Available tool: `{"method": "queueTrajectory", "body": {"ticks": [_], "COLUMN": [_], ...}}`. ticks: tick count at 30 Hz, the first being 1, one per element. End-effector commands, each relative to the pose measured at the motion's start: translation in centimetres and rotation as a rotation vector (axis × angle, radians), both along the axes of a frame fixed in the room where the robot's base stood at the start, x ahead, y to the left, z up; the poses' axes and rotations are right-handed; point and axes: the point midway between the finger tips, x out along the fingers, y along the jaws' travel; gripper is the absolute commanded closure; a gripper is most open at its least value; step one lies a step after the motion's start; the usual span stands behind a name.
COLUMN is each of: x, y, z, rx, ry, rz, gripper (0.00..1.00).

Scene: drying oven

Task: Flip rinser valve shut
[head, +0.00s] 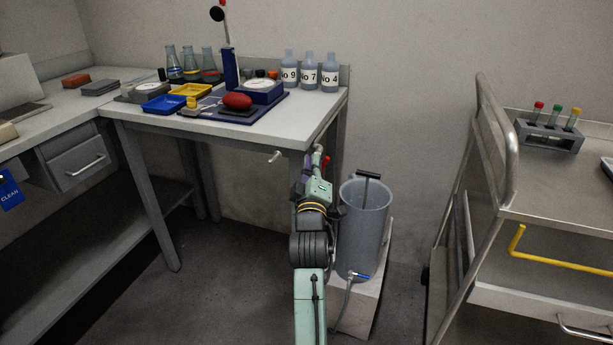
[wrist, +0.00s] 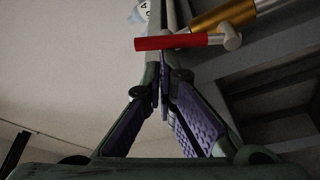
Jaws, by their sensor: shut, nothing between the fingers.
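A red lever (wrist: 170,43) on a pale metal stem crosses the wrist view just past my fingertips, beside a brass-coloured valve body (wrist: 222,14). In the head view a red piece (head: 325,163) shows by the table's right front leg, next to my gripper (head: 319,172). My gripper (wrist: 163,80) is shut and empty, with its purple finger pads together. I cannot tell whether the fingers touch the lever. A tall grey rinser cylinder (head: 362,225) with a dark T-handle stands to the right of my arm. A blue-handled tap (head: 358,275) with a hose sits at its base.
The table (head: 225,132) above holds flasks, trays and numbered bottles (head: 309,75). Its right leg is close to my gripper. A metal cart (head: 530,195) with a tube rack (head: 548,134) stands at right. Bare floor lies under the table.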

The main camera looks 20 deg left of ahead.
Motion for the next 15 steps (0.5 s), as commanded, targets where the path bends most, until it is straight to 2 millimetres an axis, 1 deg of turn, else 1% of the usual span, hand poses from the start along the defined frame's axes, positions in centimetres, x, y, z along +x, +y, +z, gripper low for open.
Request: {"method": "queueTrajectory", "body": {"ticks": [1, 15], "x": [0.3, 0.4], "y": [-0.3, -2.8], "z": [-0.6, -2.0], "rx": [0.045, 0.491], "ry": [-0.003, -0.019], "rz": [-0.002, 0.0], "gripper": [1.0, 1.0]}}
